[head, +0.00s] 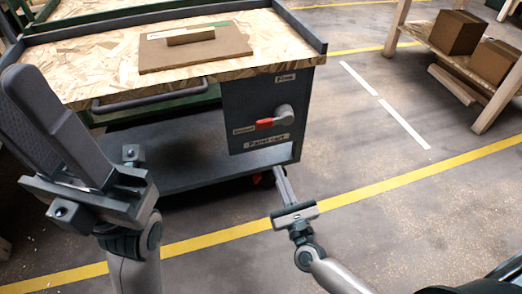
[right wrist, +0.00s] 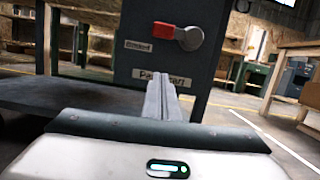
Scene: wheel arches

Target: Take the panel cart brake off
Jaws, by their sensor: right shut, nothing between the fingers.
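The panel cart (head: 60,59) stands ahead with a dark end plate labelled "Panel cart". On the plate a grey round knob (head: 284,113) carries a red-ended lever (head: 265,124), pointing left towards the "Braked" label. A "Free" label (head: 286,78) sits above the knob. In the right wrist view the lever (right wrist: 163,30) shows beyond the fingertips. My right gripper (head: 280,172) is shut and empty, below the lever and apart from it. My left gripper (head: 45,105) is raised at the left, in front of the cart; its finger gap is unclear.
A brown board (head: 195,50) with a small block lies on the cart top. A grey handle bar (head: 150,95) runs along the cart's near side. A wooden rack (head: 420,35) with cartons stands at the right. The floor right of the cart is clear.

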